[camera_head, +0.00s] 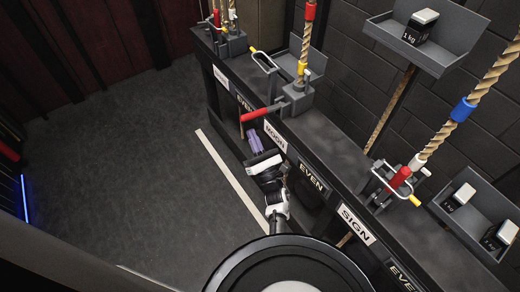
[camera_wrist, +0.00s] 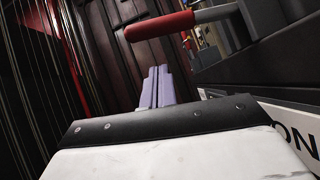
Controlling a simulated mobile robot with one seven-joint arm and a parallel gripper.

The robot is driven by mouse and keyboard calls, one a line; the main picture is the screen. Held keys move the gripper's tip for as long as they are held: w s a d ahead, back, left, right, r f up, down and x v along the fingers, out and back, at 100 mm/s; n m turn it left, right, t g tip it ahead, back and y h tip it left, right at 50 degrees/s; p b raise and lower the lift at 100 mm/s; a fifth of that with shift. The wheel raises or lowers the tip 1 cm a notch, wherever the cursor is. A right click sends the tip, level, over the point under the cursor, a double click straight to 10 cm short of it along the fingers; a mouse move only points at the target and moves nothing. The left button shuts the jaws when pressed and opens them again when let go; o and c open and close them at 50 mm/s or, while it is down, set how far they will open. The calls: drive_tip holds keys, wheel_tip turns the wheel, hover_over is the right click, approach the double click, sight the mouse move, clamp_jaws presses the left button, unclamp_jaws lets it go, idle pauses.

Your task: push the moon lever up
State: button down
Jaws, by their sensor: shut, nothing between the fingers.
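The moon lever (camera_head: 256,114) has a red handle and sticks out from its grey block above the MOON label (camera_head: 275,137). Its handle points left, toward the open floor, and looks close to level. In the wrist view the red handle (camera_wrist: 160,25) crosses the top, with its pale shaft running right. My gripper (camera_head: 254,141) has purple fingers. They are shut and empty, below the handle and apart from it. In the wrist view the fingers (camera_wrist: 157,86) point ahead, with the handle above them. The exact gap to the handle is hard to tell.
The dark bench (camera_head: 325,143) runs along the right of my arm. Ropes rise from the blocks. The floor (camera_head: 120,170) to the left is clear.

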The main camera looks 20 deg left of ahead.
sight(264, 112)
drive_tip(key=shift+w+d+r+p, duration=0.15)
drive_tip(key=shift+r+p, duration=0.25)
drive_tip(key=shift+r, duration=0.5)
drive_tip(key=shift+w+a+r+p, duration=0.15)
drive_tip(key=shift+r+p, duration=0.25)
drive_tip(key=shift+r, duration=0.45)
drive_tip(key=shift+d, duration=0.1)
